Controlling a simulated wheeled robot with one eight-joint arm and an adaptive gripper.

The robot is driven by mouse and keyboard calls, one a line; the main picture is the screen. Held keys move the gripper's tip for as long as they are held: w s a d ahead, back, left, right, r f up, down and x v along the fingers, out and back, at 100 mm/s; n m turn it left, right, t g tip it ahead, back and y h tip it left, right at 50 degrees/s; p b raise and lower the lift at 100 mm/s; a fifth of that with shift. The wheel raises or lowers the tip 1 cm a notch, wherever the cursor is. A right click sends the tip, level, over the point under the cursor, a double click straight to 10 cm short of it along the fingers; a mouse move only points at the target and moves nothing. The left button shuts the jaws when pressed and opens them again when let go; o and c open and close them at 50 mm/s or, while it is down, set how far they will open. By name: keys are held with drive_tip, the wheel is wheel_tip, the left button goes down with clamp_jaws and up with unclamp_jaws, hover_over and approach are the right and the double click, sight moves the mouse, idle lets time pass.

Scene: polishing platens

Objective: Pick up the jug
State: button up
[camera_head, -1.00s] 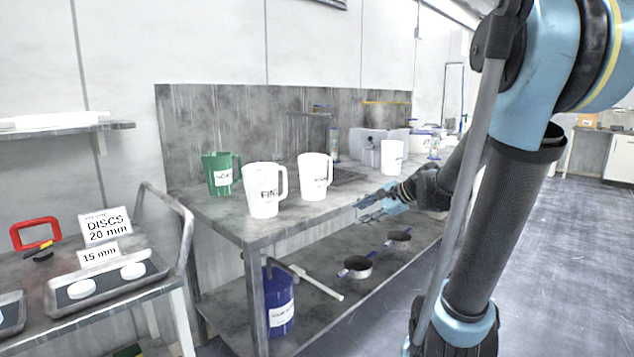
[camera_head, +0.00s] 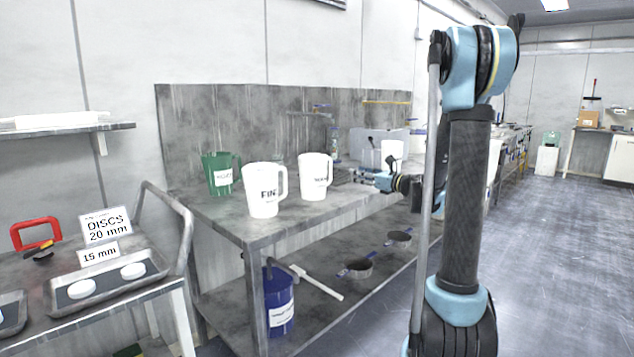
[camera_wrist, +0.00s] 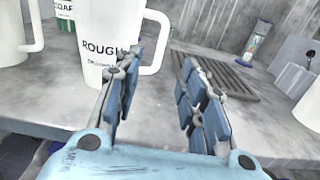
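A white jug marked ROUGH (camera_wrist: 95,45) stands upright on the bench in the wrist view, its handle on its right side. In the head view this seems to be the white jug (camera_head: 313,176) on the bench, with its label turned partly away. My gripper (camera_wrist: 162,60) is open and empty, its fingers on this side of the jug. The left finger overlaps the jug's lower right edge in the picture, and the handle shows above the gap. I cannot tell whether it touches. In the head view my gripper (camera_head: 377,176) is right of the jug, only partly clear.
A white jug marked FIN (camera_head: 263,190) and a green jug (camera_head: 218,176) stand left on the bench. Another white jug (camera_head: 392,149) is farther back. A slatted grate (camera_wrist: 215,72) lies right of the ROUGH jug. A trolley with trays (camera_head: 105,280) stands at left.

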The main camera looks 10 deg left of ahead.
approach(330, 168)
drive_tip(key=x, duration=0.5)
drive_tip(key=shift+w+a, duration=0.1)
drive_tip(key=shift+w, duration=0.1)
drive_tip(key=shift+w+f+x, duration=0.1)
drive_tip(key=shift+x, duration=1.2)
drive_tip(key=shift+w+f+x, duration=0.1)
drive_tip(key=shift+f+x, duration=0.05)
drive_tip(key=shift+x, duration=1.1)
clamp_jaws()
